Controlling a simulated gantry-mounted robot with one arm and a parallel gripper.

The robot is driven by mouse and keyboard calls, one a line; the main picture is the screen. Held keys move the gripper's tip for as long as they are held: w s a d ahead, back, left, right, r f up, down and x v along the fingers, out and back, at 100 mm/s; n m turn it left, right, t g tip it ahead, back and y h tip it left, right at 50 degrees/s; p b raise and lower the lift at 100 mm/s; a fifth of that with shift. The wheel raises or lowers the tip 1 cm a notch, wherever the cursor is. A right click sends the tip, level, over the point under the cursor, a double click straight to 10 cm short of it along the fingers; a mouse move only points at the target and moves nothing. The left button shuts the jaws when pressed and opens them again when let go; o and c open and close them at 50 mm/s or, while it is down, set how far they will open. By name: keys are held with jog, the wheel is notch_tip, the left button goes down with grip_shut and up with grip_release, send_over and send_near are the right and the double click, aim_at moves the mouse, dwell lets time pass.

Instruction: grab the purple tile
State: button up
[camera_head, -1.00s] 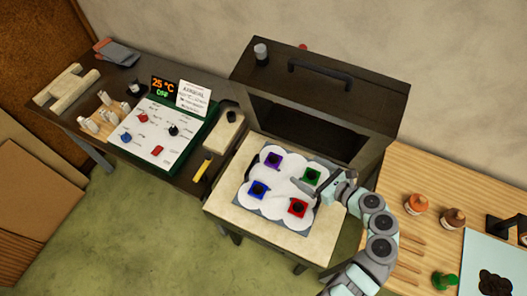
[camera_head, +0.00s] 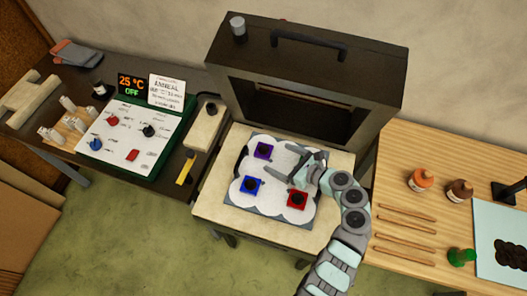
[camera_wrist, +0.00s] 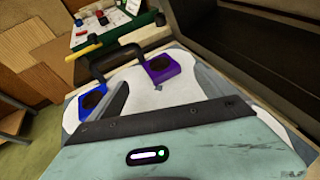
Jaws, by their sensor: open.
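The purple tile (camera_head: 263,151), a square with a dark round centre, lies at the upper left of the white cloud-shaped panel (camera_head: 268,203). It also shows in the wrist view (camera_wrist: 162,69), beyond the wide body of my gripper. My gripper (camera_head: 297,167) is open and empty over the right part of the panel, to the right of the purple tile and apart from it. A blue tile (camera_head: 251,186) and a red tile (camera_head: 297,199) lie below. The green tile is hidden behind my gripper.
A dark kiln (camera_head: 310,65) with an open front stands right behind the panel's table (camera_head: 215,205). A control board (camera_head: 140,135) and yellow-handled tool (camera_head: 186,167) are at left. A wooden table (camera_head: 400,165) with bottles and sticks is at right.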

aim_at(264, 150)
jog(key=shift+x, duration=0.95)
jog(key=x, duration=0.5)
jog(key=shift+w+r, duration=0.1)
jog(key=shift+r, duration=0.15)
jog(key=c, duration=1.9)
